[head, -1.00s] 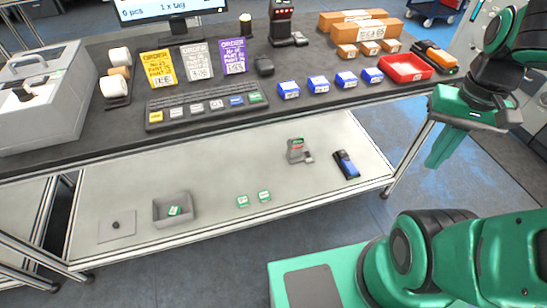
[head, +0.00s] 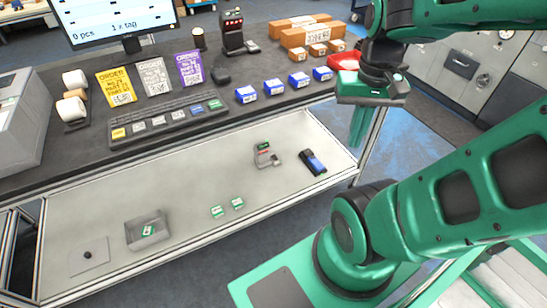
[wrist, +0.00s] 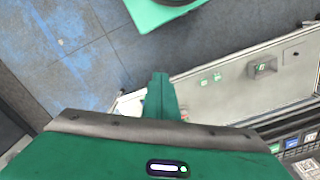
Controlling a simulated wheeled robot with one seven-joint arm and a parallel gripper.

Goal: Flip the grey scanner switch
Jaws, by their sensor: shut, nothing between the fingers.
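A flat grey plate with a small black knob (head: 88,256), looking like a switch, lies at the left end of the lower shelf; it also shows at the right of the wrist view (wrist: 295,54). A small grey device with a lit display (head: 265,155) stands on the same shelf to the right. A dark scanner-like device (head: 233,35) stands on the worktop. I cannot tell which of these the switch belongs to. My gripper (head: 358,128) is shut and empty, pointing down beside the bench's right end, apart from all of them. Its fingers (wrist: 160,97) touch nothing in the wrist view.
The lower shelf (head: 185,190) also holds a grey tray (head: 148,232), two green-white tags (head: 227,207) and a blue-black device (head: 313,162). The worktop above (head: 120,165) carries blue boxes, order cards and a keyboard. A bench post (head: 368,145) stands near my gripper.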

